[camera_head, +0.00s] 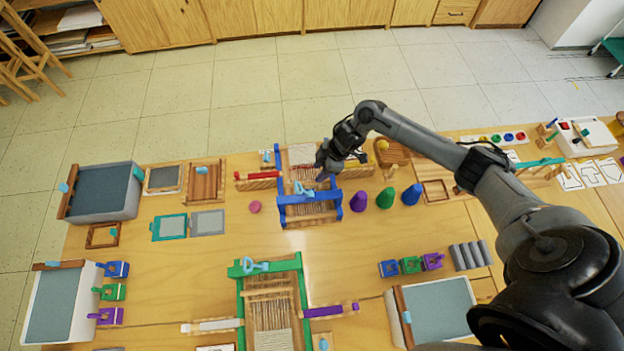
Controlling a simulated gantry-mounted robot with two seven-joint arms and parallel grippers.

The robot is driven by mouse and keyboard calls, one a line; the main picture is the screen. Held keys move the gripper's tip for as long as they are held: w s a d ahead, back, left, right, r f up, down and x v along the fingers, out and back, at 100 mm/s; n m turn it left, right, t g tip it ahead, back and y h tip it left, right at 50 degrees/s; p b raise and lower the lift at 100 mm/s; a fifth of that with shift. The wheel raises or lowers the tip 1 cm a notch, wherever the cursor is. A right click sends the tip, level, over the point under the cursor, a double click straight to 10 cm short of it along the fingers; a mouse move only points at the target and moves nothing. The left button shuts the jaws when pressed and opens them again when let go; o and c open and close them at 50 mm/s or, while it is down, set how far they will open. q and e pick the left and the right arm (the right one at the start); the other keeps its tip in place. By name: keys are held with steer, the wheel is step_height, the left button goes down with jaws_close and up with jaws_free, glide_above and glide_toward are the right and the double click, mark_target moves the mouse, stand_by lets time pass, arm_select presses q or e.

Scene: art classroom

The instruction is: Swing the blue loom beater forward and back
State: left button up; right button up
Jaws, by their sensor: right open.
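The blue loom (282,180) stands toward the back middle of the table, a blue frame with pale threads. Its blue beater (300,198) lies across the front part of the loom, with a light-blue handle (304,188) on it. My right arm reaches in from the right. My right gripper (325,168) is open over the right side of the loom, close to the beater. The gripper hides part of the loom's right side, and I cannot tell whether it touches the loom. My left gripper is not in view.
A green loom (303,290) stands nearer the front. Purple, green (385,197) and blue cones stand right of the blue loom. A red-handled shuttle (257,175) and a pink knob (255,207) lie to its left. The table between the looms is mostly clear.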

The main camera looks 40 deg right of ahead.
mark_target(310, 182)
steer(key=x, duration=0.7)
steer(key=shift+b, duration=0.35)
steer(key=shift+c, duration=0.3)
jaws_close()
